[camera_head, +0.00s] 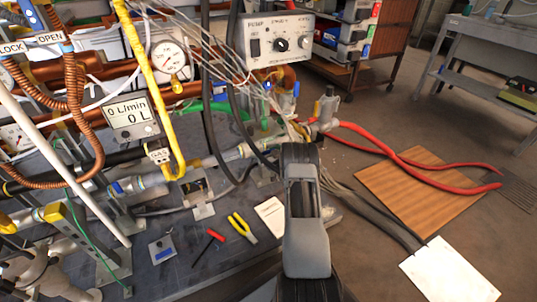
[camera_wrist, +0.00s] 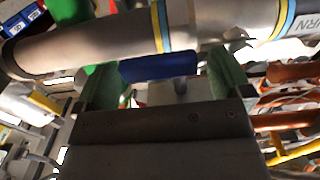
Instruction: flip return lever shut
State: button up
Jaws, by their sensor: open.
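A blue lever (camera_wrist: 158,68) shows in the wrist view, just below a grey pipe (camera_wrist: 95,38) with yellow and blue bands. A label ending in "URN" (camera_wrist: 306,22) is on the pipe at the top right. My gripper (camera_wrist: 162,76) is open, with one green-faced finger at each side of the lever. The lever lies across the gap between the fingers. I cannot tell whether either finger touches it. In the head view my arm stands in the middle front, and the gripper's fingers cannot be made out there.
Orange-brown pipes (camera_wrist: 285,121) and a yellow pipe run at the right of the wrist view. In the head view, a pump box (camera_head: 277,42), hanging cables and a flow meter (camera_head: 131,115) crowd the left and centre. Yellow pliers (camera_head: 242,227) lie on the dark surface.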

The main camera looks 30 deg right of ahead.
jog(key=shift+w, duration=0.35)
